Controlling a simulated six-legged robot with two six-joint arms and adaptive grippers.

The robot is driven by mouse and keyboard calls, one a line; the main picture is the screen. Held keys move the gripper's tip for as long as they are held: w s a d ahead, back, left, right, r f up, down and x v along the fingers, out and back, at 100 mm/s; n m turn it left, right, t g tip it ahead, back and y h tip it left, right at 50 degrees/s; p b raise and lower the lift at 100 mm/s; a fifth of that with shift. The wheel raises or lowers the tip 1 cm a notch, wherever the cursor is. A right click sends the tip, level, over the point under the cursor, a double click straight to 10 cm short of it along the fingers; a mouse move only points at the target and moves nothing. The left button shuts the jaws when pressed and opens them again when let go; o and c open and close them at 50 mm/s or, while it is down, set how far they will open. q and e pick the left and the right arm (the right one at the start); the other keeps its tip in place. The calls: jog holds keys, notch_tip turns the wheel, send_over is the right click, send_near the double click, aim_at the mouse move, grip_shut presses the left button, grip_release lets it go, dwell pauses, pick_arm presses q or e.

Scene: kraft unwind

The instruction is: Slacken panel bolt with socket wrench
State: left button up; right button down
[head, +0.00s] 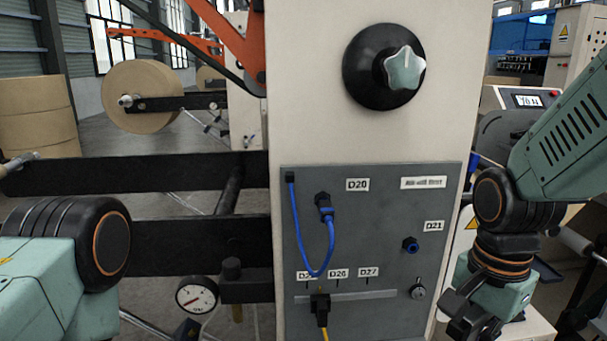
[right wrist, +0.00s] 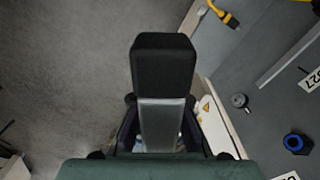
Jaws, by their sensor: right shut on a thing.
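The grey panel (head: 375,215) is upright on the pale machine column. The same fitting shows in the right wrist view (right wrist: 240,101). My right gripper (head: 468,316) is low, right of the panel and apart from it. In the right wrist view it is shut on a tool with a black block end (right wrist: 163,66) and a grey shank (right wrist: 162,125), apparently the socket wrench. The tool's far end is hidden. My left gripper is out of view; only my left arm shows.
A blue cable (head: 328,250) loops on the panel. A blue fitting (head: 410,244) sits above the metal fitting. A yellow cable with a black plug (head: 320,305) hangs from the slot. A pressure gauge (head: 197,295) and black rails (head: 150,172) stand left. A star knob (head: 404,69) is above.

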jog(key=n, duration=0.1)
jog(key=a+n, duration=0.1)
jog(key=shift+w+n, duration=0.35)
jog(key=shift+n, duration=0.05)
jog(key=w+a+f+n+b, duration=0.1)
jog(key=a+f+n+b, duration=0.1)
jog(key=f+n, duration=0.2)
jog(key=w+a+f+n+b, duration=0.1)
jog(key=f+n+b, duration=0.1)
jog(key=f+n, duration=0.3)
jog(key=shift+w+a+f+b, duration=0.3)
jog(key=shift+a+f+b, duration=0.1)
jog(key=shift+f, duration=0.3)
